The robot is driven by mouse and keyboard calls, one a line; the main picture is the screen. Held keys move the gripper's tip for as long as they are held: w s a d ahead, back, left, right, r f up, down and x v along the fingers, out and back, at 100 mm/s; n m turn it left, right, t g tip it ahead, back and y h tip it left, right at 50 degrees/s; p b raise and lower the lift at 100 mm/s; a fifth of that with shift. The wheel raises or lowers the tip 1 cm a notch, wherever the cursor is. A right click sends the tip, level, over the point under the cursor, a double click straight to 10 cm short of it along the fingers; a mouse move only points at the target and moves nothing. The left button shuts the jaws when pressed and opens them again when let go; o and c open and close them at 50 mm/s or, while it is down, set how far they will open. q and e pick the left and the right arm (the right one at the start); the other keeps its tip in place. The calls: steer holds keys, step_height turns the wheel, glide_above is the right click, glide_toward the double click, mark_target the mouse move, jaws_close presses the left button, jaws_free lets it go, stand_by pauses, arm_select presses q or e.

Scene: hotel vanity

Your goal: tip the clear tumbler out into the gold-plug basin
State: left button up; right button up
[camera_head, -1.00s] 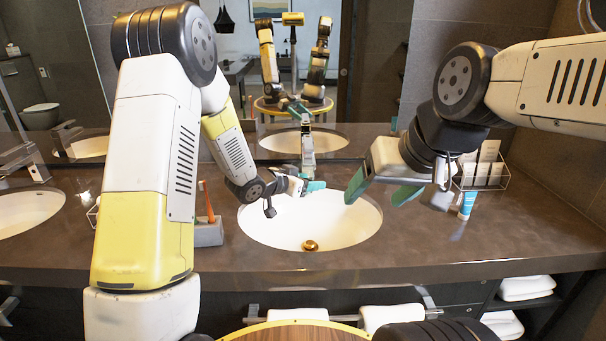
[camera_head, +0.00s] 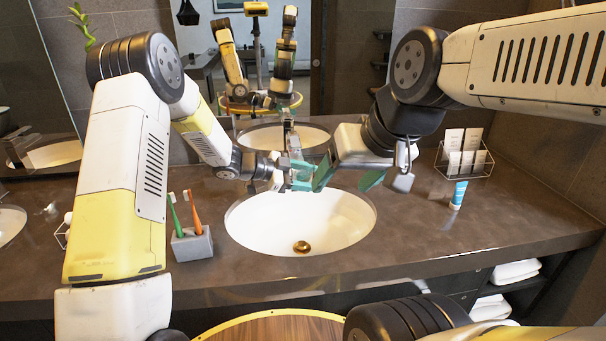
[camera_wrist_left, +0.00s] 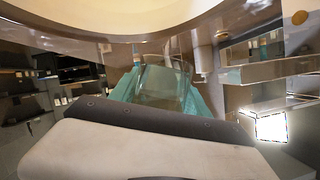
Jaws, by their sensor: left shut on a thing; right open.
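The clear tumbler (camera_head: 302,179) is in my left gripper (camera_head: 296,177), above the back part of the white basin. It is small and partly covered by the teal fingers in the head view, so its tilt is hard to tell. In the left wrist view the tumbler (camera_wrist_left: 161,86) sits between the teal fingers, see-through, with no clear sign of contents. The basin (camera_head: 265,222) has a gold plug (camera_head: 302,247) at its bottom. My right gripper (camera_head: 347,179) is open and empty, just right of the tumbler, over the basin's back right rim.
A grey holder (camera_head: 192,245) with a green and an orange toothbrush stands left of the basin. A blue-and-white tube (camera_head: 458,195) and a wire rack (camera_head: 464,162) of cartons stand to the right. A mirror is behind.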

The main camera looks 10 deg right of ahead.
arm_select(q)
steer(key=shift+w+f+m+t, duration=0.15)
steer(key=shift+w+m+t, duration=0.35)
steer(key=shift+w+m, duration=0.3)
steer(key=shift+m+t+h, duration=0.3)
steer(key=shift+m, duration=0.1)
steer(key=m, duration=0.1)
steer(key=r+m+t, duration=0.1)
steer(key=m, duration=0.1)
steer(key=shift+s+t+h, duration=0.3)
steer(key=shift+s+h, duration=0.1)
steer(key=shift+s+r+m+t, duration=0.15)
steer(key=shift+m+t, duration=0.25)
steer(key=shift+m, duration=0.6)
steer(key=m+h, duration=0.1)
steer(key=m, duration=0.1)
steer(key=f+m+h, duration=0.1)
steer(key=m, duration=0.1)
steer(key=shift+f+t, duration=0.2)
steer(key=shift+t, duration=0.2)
steer(key=m, duration=0.1)
steer(key=m+h, duration=0.1)
steer(key=m, duration=0.1)
steer(key=shift+f+m, duration=0.3)
